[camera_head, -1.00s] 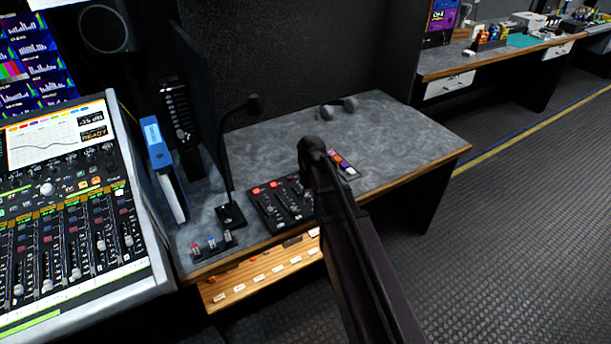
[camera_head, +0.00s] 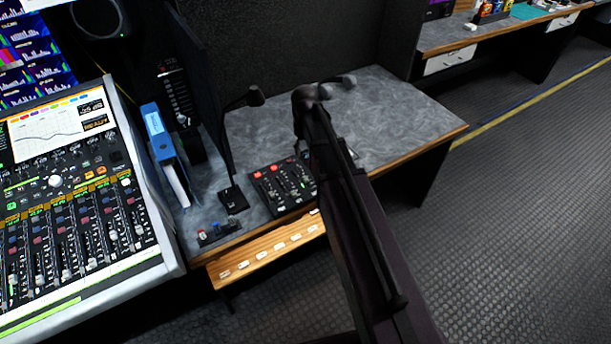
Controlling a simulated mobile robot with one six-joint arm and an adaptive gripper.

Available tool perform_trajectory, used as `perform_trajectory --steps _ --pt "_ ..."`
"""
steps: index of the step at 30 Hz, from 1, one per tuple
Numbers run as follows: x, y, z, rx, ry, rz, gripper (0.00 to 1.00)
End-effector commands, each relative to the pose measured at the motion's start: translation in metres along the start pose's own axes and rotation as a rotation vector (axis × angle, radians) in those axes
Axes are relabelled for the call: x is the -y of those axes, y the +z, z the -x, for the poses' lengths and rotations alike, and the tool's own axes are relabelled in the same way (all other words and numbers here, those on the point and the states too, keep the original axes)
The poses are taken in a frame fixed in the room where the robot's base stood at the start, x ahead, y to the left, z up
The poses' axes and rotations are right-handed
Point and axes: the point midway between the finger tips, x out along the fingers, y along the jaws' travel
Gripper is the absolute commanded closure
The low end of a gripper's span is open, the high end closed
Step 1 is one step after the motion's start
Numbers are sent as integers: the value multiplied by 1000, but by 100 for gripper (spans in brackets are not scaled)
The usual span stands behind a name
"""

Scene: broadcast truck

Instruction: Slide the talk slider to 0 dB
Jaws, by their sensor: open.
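A small black slider panel (camera_head: 283,187) with red buttons along its top lies on the grey desk, left of my arm. Several slider caps show on it, but the labels are too small to read. I cannot tell which slider is the talk slider or where 0 dB is. My arm reaches from the bottom right up over the desk and covers the panel's right end.
A gooseneck microphone (camera_head: 232,198) stands just left of the panel, with a blue binder (camera_head: 158,140) farther left. A large mixing console (camera_head: 75,220) fills the left side. The grey desk top (camera_head: 400,125) is clear at right. A wooden strip (camera_head: 265,255) runs below the front edge.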

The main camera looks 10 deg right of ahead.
Motion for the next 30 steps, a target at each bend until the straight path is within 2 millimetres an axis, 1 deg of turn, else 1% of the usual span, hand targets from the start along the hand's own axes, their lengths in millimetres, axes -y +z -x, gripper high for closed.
perform_trajectory --steps 5,11,30 --pt "-1 0 -3 0 0 -1 43" --pt "-1 0 -12 0 0 -2 43" --pt "-2 1 -60 0 0 -4 43"
